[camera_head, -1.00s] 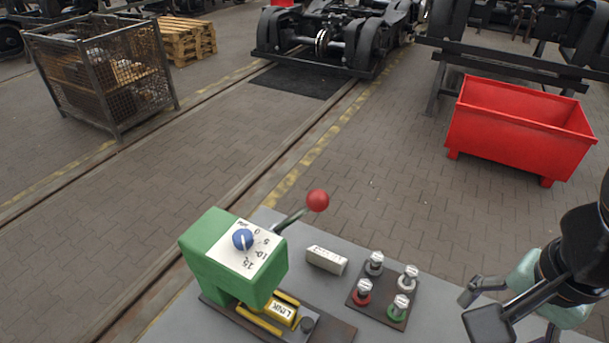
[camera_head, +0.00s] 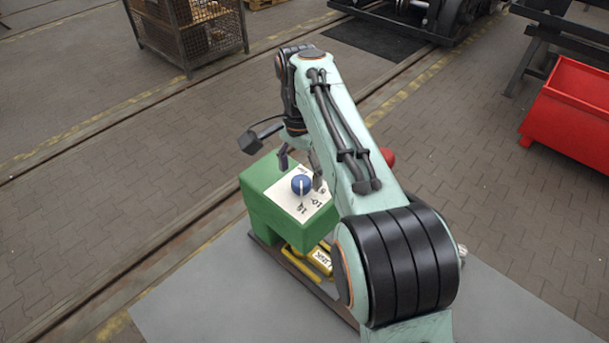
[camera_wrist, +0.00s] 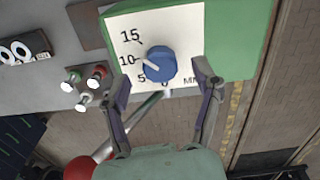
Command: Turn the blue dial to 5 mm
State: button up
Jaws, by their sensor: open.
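The blue dial (camera_head: 301,184) sits on a white scale plate on top of the green block (camera_head: 268,190). In the wrist view the dial (camera_wrist: 160,64) shows whole, with a white pointer line on its left side, near the 10 mark; its exact reading is hard to tell. In the wrist view my gripper (camera_wrist: 158,88) shows open and empty, with gaps between fingers and dial.
A lever with a red knob (camera_head: 388,157) stands behind my arm; the knob (camera_wrist: 80,168) also shows in the wrist view. The front left of the grey table (camera_head: 210,290) is clear.

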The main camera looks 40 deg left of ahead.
jog(key=shift+f, duration=1.35)
jog(key=shift+c, duration=0.3)
jog(key=c, duration=1.1)
